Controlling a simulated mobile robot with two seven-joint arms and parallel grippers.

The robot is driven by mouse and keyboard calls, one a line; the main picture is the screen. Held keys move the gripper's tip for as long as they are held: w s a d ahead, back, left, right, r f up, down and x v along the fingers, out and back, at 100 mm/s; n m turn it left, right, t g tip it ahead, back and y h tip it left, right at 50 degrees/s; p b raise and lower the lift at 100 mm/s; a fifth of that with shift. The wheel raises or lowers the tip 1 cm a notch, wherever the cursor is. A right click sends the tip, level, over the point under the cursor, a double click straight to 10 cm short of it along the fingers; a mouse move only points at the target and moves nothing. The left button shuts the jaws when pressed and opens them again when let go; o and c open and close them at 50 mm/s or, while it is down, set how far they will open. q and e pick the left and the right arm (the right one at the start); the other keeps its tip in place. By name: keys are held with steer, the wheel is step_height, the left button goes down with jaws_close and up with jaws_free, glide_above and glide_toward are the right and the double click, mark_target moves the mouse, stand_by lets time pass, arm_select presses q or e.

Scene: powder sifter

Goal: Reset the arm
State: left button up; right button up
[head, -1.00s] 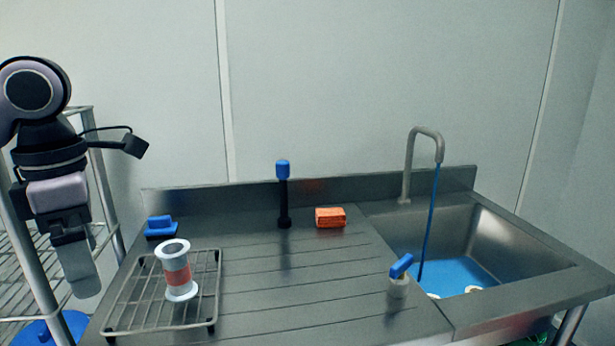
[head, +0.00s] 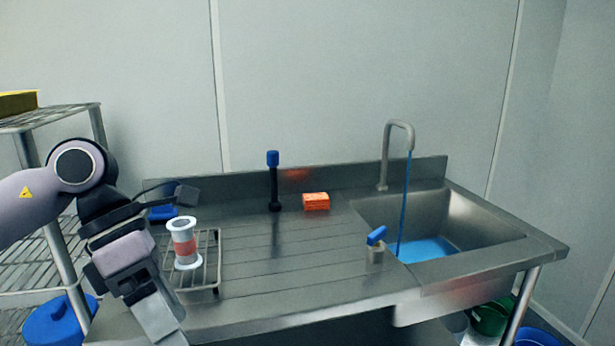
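My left gripper (head: 160,322) hangs at the lower left, pointing down in front of the steel counter's left front corner. Its fingers look close together, but I cannot tell whether they are shut. Nothing shows held in it. My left arm comes in from the left edge and covers part of the wire rack. My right gripper is not in view. A white spool-shaped sifter part with a reddish middle band (head: 184,244) stands upright on the wire rack (head: 217,262), just right of my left arm.
The steel counter (head: 290,270) holds a blue-topped black brush (head: 274,182), an orange sponge (head: 316,201) and a blue-handled valve (head: 376,245). Blue water runs from the tap (head: 398,126) into the sink (head: 470,222). A wire shelf (head: 60,118) stands left. The counter's middle is clear.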

arm_select(q)
steer(key=s+d+r+n+h, duration=0.1)
steer(key=d+n+h, duration=0.7)
steer(key=d+h, duration=0.75)
steer(key=w+a+f+n+t+y, duration=0.2)
steer(key=a+f+n+t+y, duration=0.15)
steer(key=f+n+t, duration=0.5)
steer(key=w+a+f+n+t+y+p, duration=0.1)
steer(key=w+a+f+n+t+y, duration=0.25)
steer(key=n, duration=0.75)
steer(key=a+f+n+t+y, duration=0.3)
steer(key=f+n+t+y, duration=0.2)
steer(key=n+t, duration=0.35)
steer(key=s+a+f+n+g+y, duration=0.3)
steer(key=s+f, duration=0.4)
steer(key=f, duration=0.3)
steer(key=s+a+f+n+g+y, duration=0.3)
steer(key=s+a+f+n+g, duration=0.1)
steer(key=f, duration=0.6)
steer(key=s+n+g, duration=0.1)
steer(key=s+n, duration=0.1)
steer(key=s, duration=0.1)
steer(key=shift+a+y+p, duration=0.35)
steer(key=shift+a, duration=0.05)
steer(key=shift+r, duration=0.1)
